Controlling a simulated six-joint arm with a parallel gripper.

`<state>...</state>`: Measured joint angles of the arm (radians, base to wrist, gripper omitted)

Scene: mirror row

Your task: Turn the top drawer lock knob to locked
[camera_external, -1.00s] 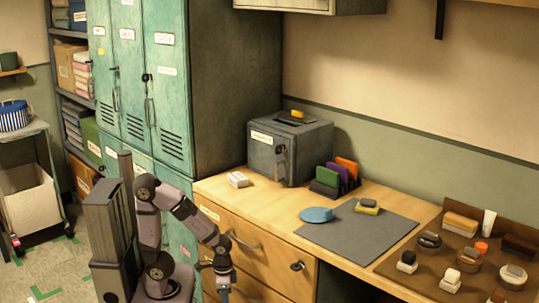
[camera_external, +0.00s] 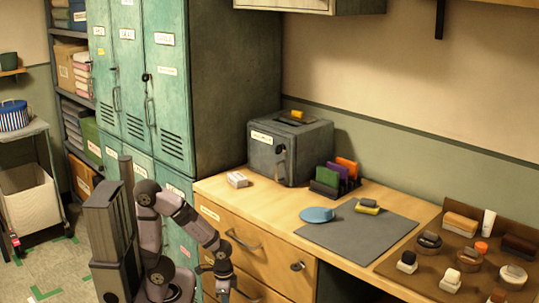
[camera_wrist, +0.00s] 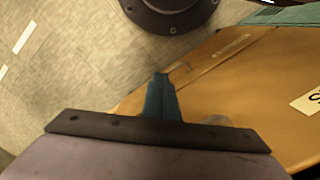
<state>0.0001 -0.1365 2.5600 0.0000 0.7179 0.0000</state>
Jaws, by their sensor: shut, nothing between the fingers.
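The top drawer (camera_external: 240,227) is a wooden front under the worktop, with a bar handle (camera_external: 244,240) and a small label at its upper left. A dark round lock knob (camera_external: 297,266) sits on the right part of the front; its exact angle is too small to read. My gripper (camera_external: 222,292) points down in front of the drawers, left of the knob and apart from it. Its blue-grey fingers (camera_wrist: 162,92) are shut and empty in the wrist view. The knob does not clearly show in the wrist view, where a wooden front (camera_wrist: 235,95) fills the right.
The worktop holds a grey safe (camera_external: 290,150), a blue disc (camera_external: 317,215) on a grey mat (camera_external: 355,240), and a brown tray (camera_external: 420,270) of brushes. Green lockers (camera_external: 170,130) stand behind my arm. Floor (camera_wrist: 70,70) is open at left in the wrist view.

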